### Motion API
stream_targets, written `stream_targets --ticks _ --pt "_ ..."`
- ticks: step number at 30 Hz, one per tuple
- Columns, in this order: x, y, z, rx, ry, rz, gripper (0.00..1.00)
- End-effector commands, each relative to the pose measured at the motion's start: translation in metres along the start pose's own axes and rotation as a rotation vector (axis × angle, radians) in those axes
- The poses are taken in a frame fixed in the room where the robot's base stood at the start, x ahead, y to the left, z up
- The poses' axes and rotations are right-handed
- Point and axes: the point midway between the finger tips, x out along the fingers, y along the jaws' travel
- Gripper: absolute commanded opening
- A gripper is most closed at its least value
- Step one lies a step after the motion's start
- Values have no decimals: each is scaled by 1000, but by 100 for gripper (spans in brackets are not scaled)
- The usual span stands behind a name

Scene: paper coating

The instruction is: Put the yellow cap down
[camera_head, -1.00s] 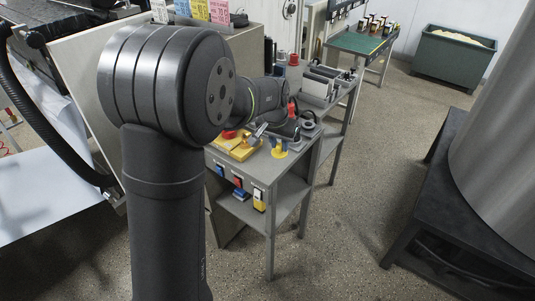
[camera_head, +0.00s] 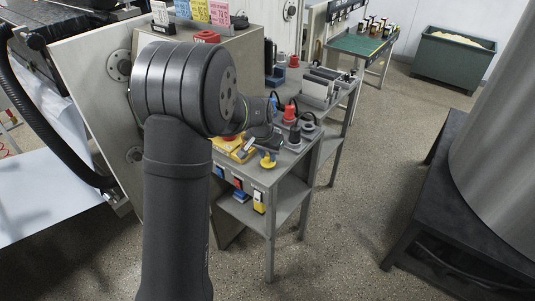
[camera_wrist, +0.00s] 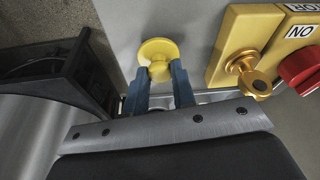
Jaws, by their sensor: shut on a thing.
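The yellow cap (camera_wrist: 158,52) is round with a raised centre. In the wrist view it sits between the tips of my gripper's two blue fingers (camera_wrist: 160,72), over the grey tabletop (camera_wrist: 195,30). My gripper is shut on it. In the head view the yellow cap (camera_head: 268,160) shows near the front right corner of the grey table (camera_head: 262,179). Whether its underside touches the tabletop is unclear. My arm hides much of the gripper there.
A yellow lockout box with a brass key-like piece (camera_wrist: 245,60) and a red knob (camera_wrist: 302,70) lies right of the cap in the wrist view. A red plug (camera_head: 290,113) and a grey ring-shaped part (camera_head: 308,121) stand farther back.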

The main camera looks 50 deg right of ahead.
Motion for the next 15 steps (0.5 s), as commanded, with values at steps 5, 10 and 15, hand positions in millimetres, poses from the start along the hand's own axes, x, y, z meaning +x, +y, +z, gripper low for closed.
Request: stream_targets --ticks 5,10,15 --pt "2 0 1 0 -1 0 43" --pt "2 0 1 0 -1 0 45" --pt "0 0 0 0 0 0 45"
